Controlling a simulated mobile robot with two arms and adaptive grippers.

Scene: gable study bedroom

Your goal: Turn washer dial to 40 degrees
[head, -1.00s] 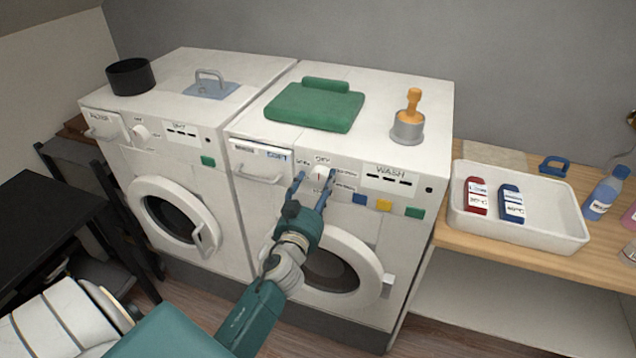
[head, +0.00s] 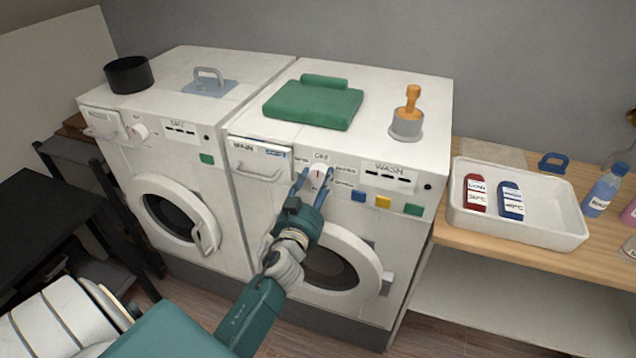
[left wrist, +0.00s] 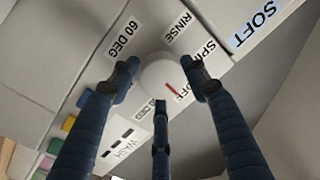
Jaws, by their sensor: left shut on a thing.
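The washer dial (head: 318,175) is a round white knob with a red mark on the control panel of the right-hand machine, labelled WASH. In the left wrist view the dial (left wrist: 158,76) has its red mark pointing toward OFF. SPIN, RINSE and 60 DEG labels show around it; another label ending in DEG is partly hidden by a finger. My left gripper (head: 316,182) is shut on the dial, with blue fingers on either side of it. In the left wrist view the gripper (left wrist: 161,80) also shows a third finger below the dial. My right gripper is not in view.
Blue, yellow and green buttons (head: 383,202) sit right of the dial. A detergent drawer (head: 262,163) is at its left, and the round door (head: 368,270) is below. A dryer (head: 240,80) stands at left.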

